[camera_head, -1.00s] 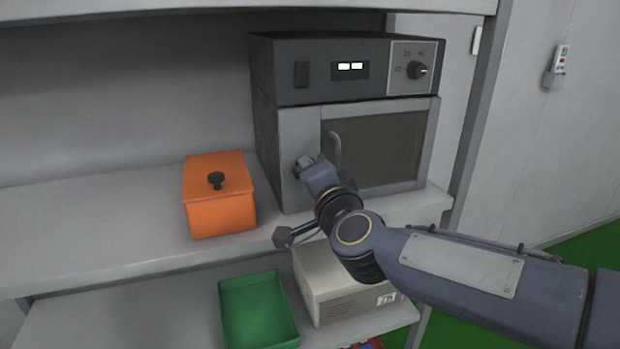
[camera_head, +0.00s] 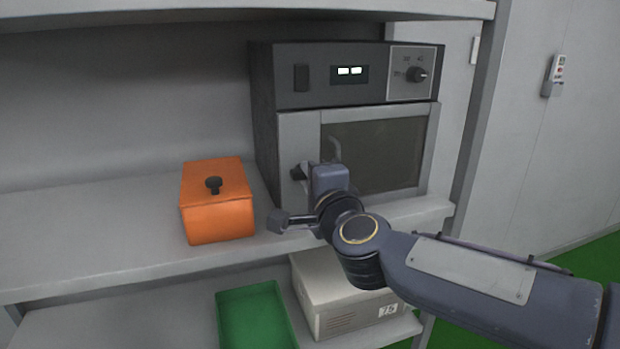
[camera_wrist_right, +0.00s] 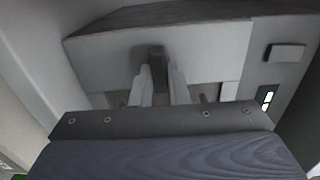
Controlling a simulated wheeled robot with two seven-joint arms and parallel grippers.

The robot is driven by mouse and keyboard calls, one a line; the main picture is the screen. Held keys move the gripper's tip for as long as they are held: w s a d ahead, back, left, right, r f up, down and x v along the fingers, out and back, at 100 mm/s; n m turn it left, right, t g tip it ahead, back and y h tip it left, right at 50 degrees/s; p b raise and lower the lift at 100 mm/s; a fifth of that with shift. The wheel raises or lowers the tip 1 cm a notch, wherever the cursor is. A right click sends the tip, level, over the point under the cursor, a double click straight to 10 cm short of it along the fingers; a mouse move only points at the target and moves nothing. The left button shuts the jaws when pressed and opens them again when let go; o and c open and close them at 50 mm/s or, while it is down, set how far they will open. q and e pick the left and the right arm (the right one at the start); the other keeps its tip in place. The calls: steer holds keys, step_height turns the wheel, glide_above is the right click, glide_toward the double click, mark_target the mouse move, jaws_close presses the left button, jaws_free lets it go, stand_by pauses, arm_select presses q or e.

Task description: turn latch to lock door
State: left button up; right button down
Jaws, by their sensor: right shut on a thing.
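The oven (camera_head: 283,125) stands on the shelf, and its door (camera_head: 372,155) with a dark window looks closed. The latch is a small dark piece (camera_head: 297,172) on the pale panel left of the window. My right gripper (camera_head: 304,171) is at this panel and shut on the latch. In the right wrist view the dark latch (camera_wrist_right: 157,57) shows between the tips of the two fingers (camera_wrist_right: 157,80). My left gripper is not in view.
An orange lidded box (camera_head: 217,215) stands on the same shelf (camera_head: 100,235), left of the oven. A green tray (camera_head: 255,318) and a beige box (camera_head: 335,298) are on the shelf below my right arm. The upper shelf (camera_head: 200,20) hangs above the oven.

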steer(key=c, duration=1.4)
jaws_free()
steer(key=p+v, duration=0.1)
steer(key=v, duration=0.7)
steer(key=shift+w, duration=0.1)
